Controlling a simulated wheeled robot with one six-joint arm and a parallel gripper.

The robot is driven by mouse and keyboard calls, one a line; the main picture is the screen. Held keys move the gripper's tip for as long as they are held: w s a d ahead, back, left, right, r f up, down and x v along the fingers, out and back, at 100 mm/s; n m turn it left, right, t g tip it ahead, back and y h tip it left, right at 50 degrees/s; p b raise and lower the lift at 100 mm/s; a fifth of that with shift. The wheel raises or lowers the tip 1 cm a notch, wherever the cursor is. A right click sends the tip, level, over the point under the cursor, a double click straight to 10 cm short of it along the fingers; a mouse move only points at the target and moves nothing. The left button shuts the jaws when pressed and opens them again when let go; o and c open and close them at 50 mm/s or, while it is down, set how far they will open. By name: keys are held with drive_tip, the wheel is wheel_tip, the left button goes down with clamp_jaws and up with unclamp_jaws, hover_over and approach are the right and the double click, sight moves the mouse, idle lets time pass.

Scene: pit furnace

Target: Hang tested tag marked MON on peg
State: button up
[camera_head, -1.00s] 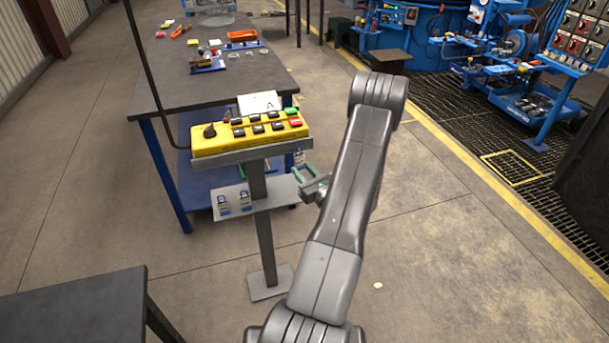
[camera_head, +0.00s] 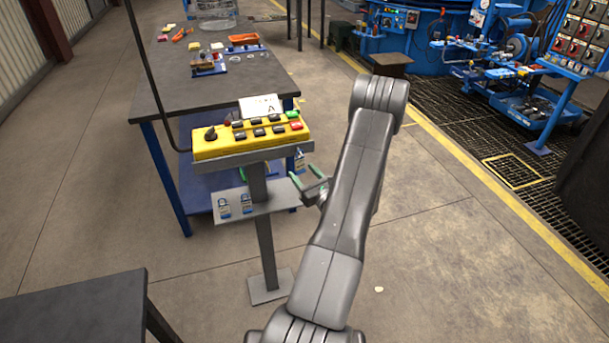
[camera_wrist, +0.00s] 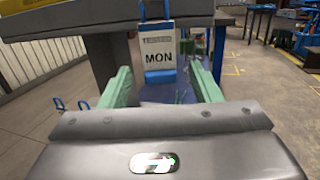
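The white tag marked MON (camera_wrist: 159,52) hangs upright from a blue loop in the wrist view, with a blue part at its bottom. In the head view a small blue-and-white tag (camera_head: 299,160) hangs at the right end of the yellow control box (camera_head: 250,136); its lettering is too small to read. My gripper (camera_head: 301,176) is just below and beside it, green fingers spread. In the wrist view the tag shows beyond and between the fingertips of my gripper (camera_wrist: 162,77), with gaps on both sides. The peg itself cannot be made out.
Two blue-and-white tags (camera_head: 235,206) are at the grey shelf (camera_head: 270,204) on the box's post. A long dark workbench (camera_head: 185,90) with small items stands behind. A dark table (camera_head: 75,310) is at the front left.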

drive_tip(key=b+v, duration=0.2)
drive_tip(key=v, duration=1.1)
drive_tip(key=shift+s+d+b, duration=0.25)
drive_tip(key=shift+s+b, duration=0.05)
drive_tip(key=shift+b, duration=0.05)
drive_tip(key=p+x, duration=0.3)
drive_tip(key=x, duration=1.1)
drive_tip(key=shift+a, duration=0.15)
drive_tip(key=shift+s+d+p, duration=0.2)
drive_tip(key=shift+s+p, duration=0.05)
drive_tip(key=shift+p, duration=0.1)
drive_tip(key=shift+w+f+b, duration=0.1)
drive_tip(key=shift+f+b, duration=0.05)
drive_tip(key=shift+b, duration=0.25)
